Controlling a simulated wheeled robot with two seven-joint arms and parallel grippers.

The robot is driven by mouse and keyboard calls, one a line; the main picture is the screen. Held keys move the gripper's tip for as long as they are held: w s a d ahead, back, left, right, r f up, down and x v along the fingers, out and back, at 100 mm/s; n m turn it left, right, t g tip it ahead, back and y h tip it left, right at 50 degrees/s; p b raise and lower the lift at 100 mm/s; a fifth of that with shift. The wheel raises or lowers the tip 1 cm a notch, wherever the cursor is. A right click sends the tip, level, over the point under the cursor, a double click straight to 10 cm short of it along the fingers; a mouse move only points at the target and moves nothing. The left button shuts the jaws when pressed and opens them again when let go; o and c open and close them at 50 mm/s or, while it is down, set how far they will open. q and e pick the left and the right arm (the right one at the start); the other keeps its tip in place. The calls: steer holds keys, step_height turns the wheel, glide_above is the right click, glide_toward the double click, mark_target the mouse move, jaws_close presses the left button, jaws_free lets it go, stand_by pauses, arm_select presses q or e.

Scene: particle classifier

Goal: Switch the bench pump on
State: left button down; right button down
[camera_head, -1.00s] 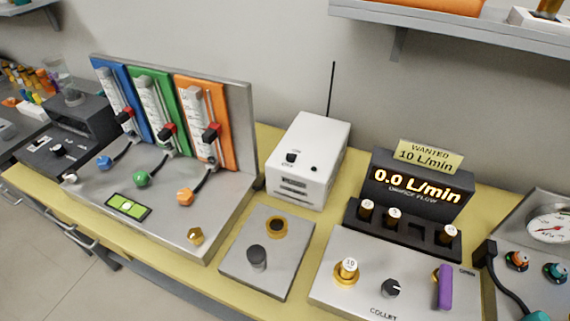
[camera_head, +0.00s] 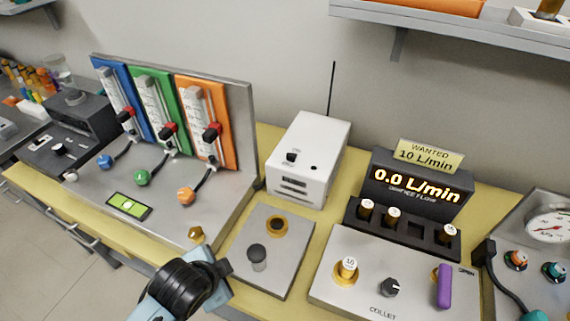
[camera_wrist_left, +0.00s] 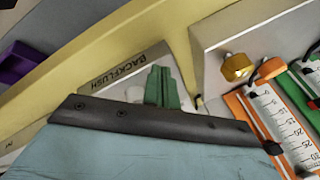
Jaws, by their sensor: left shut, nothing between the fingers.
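The bench pump appears to be the white box (camera_head: 308,160) at the back middle of the bench, with a thin black rod rising behind it. A small black switch (camera_head: 291,157) sits on its face between faint ON and OFF marks; I cannot tell clearly which way it is set. A small dark spot (camera_head: 314,168) is to its right. My left gripper (camera_head: 223,268) is shut and empty at the bench's front edge, below and left of the box and apart from it. Its fingertips also show in the left wrist view (camera_wrist_left: 163,86). My right gripper is not in view.
A steel plate (camera_head: 251,277) with a black knob (camera_head: 257,254) lies between my left gripper and the white box. A flowmeter panel (camera_head: 249,130) stands left. The collet panel (camera_head: 330,282) and the 0.0 L/min display (camera_head: 415,187) stand right. A shelf (camera_head: 470,35) overhangs upper right.

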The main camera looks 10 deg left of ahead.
mark_target(290, 159)
arm_select(q)
steer(key=w+d+r+m+t, duration=0.1)
steer(key=w+m, duration=0.1)
steer(key=m, duration=0.1)
steer(key=w+r+m+t, duration=0.1)
steer(key=w+r+m, duration=0.1)
steer(key=w+m, duration=0.1)
steer(key=w+d+r+m+t, duration=0.1)
steer(key=w+r+m+t, duration=0.1)
steer(key=m, duration=0.3)
steer(key=shift+w+d+r, duration=0.1)
steer(key=shift+w+d, duration=0.2)
steer(key=w+d+r+m+t+h, duration=0.3)
steer(key=w+r+m+t, duration=0.1)
steer(key=m, duration=1.3)
steer(key=shift+w+d+r+m, duration=0.15)
steer(key=shift+w+r+m, duration=0.15)
steer(key=shift+w+r, duration=0.5)
steer(key=shift+s+r, duration=0.1)
steer(key=x, duration=0.4)
steer(key=b+x, duration=0.1)
steer(key=x, duration=0.4)
steer(key=r+x, duration=0.1)
steer(key=x, duration=0.3)
steer(key=shift+w+d+b, duration=0.2)
steer(key=shift+w+b, duration=0.1)
steer(key=shift+w, duration=0.2)
